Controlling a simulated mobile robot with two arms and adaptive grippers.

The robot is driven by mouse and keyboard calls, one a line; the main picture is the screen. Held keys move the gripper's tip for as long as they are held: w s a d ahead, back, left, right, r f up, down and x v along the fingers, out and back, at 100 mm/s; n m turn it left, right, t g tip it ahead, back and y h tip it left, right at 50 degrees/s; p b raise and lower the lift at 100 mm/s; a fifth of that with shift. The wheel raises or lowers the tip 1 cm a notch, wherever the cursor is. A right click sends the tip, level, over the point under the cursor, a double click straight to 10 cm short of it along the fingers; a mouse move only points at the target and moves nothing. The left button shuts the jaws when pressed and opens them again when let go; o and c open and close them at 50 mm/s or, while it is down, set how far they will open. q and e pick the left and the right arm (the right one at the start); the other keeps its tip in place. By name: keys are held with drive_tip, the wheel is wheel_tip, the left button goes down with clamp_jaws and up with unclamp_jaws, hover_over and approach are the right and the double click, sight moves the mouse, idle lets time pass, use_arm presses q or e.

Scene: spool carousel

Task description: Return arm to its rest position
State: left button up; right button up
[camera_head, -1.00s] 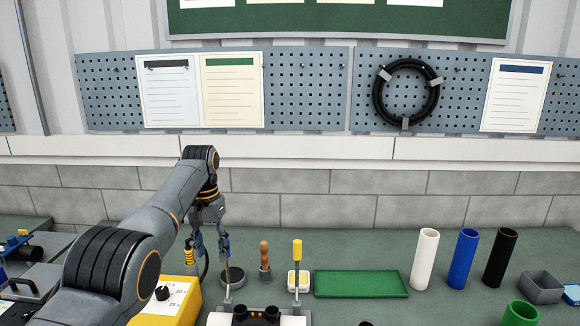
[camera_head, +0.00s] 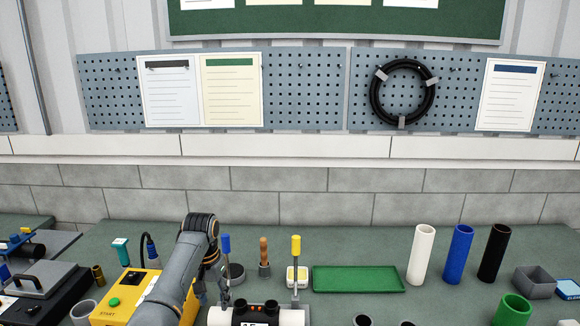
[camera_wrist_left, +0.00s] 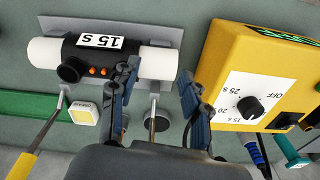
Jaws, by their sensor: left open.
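My left arm comes in from the lower left in the head view. Its gripper (camera_head: 212,288) hangs low at the left end of a white tube with a black collar (camera_head: 256,313), partly hidden by my arm. A blue-handled lever (camera_head: 225,245) stands upright close beside it. In the left wrist view my gripper (camera_wrist_left: 160,95) is open, its two dark fingers spread. A thin metal rod (camera_wrist_left: 155,110) shows in the gap between them, apart from both. The collar (camera_wrist_left: 95,56) there reads "15 S". My right gripper is in neither view.
A yellow box (camera_head: 110,317) with a dial (camera_wrist_left: 250,106) stands to the left of the tube. A yellow-handled lever (camera_head: 296,246) stands at its right. A green tray (camera_head: 358,279) and upright white, blue and black tubes (camera_head: 422,256) are further right. Bench behind the tray is clear.

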use_arm(q)
drive_tip(key=shift+t, duration=0.4)
drive_tip(key=s+f, duration=0.2)
drive_tip(key=f, duration=0.1)
drive_tip(key=s+f, duration=0.2)
drive_tip(key=f, duration=0.2)
drive_tip(key=s+f, duration=0.2)
drive_tip(key=f, duration=0.1)
drive_tip(key=shift+s+a+f, duration=0.25)
drive_tip(key=shift+a+f, duration=0.05)
drive_tip(key=shift+a, duration=0.05)
drive_tip(key=s+f, duration=0.6)
drive_tip(key=s, duration=0.6)
drive_tip(key=s+r+t, duration=0.1)
drive_tip(key=s+r, duration=0.2)
drive_tip(key=s, duration=0.9)
drive_tip(key=s+r+t, duration=0.1)
drive_tip(key=s+r, duration=0.3)
drive_tip(key=s, duration=0.8)
wheel_tip(320, 180, down, 34)
drive_tip(key=s+r+g+b, duration=0.1)
drive_tip(key=b, duration=0.4)
drive_tip(key=s+a+f+g+b, duration=0.1)
drive_tip(key=s+a+f+b, duration=0.2)
drive_tip(key=s+f, duration=1.3)
wheel_tip(320, 180, down, 3)
drive_tip(key=shift+s+f+b, duration=0.15)
drive_tip(key=shift+s+b, duration=0.1)
drive_tip(key=shift+b, duration=0.35)
